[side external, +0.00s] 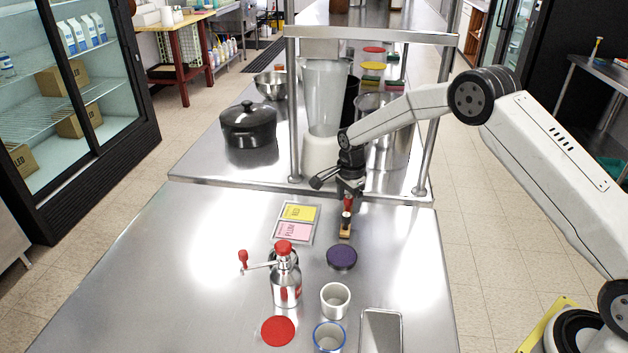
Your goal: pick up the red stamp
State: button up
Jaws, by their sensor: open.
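The red stamp (348,202) stands upright on the steel counter, its red handle just below my gripper (350,190). My gripper points down from above and is open, with its fingers at or just over the top of the red handle. I cannot tell whether the fingers touch it. A dark-handled piece (346,217) with a small wooden block (345,231) is directly in front of the red stamp and hides its lower part.
Yellow and pink cards (298,222) lie to the left. A dark purple disc (342,257) lies in front. A steel grinder (287,280) with a red-knobbed crank, a white cup (335,300) and a blue-rimmed cup (329,337) stand nearer. A shelf post (425,130) rises behind at right.

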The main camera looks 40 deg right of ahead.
aim_at(349, 197)
grip_shut()
jog(key=shift+r, duration=0.2)
jog(key=shift+r, duration=0.55)
notch_tip(349, 197, up, 2)
jog(key=s+r, duration=0.9)
jog(key=s, duration=0.5)
jog(key=shift+a+r, duration=0.3)
jog(key=shift+a, duration=0.05)
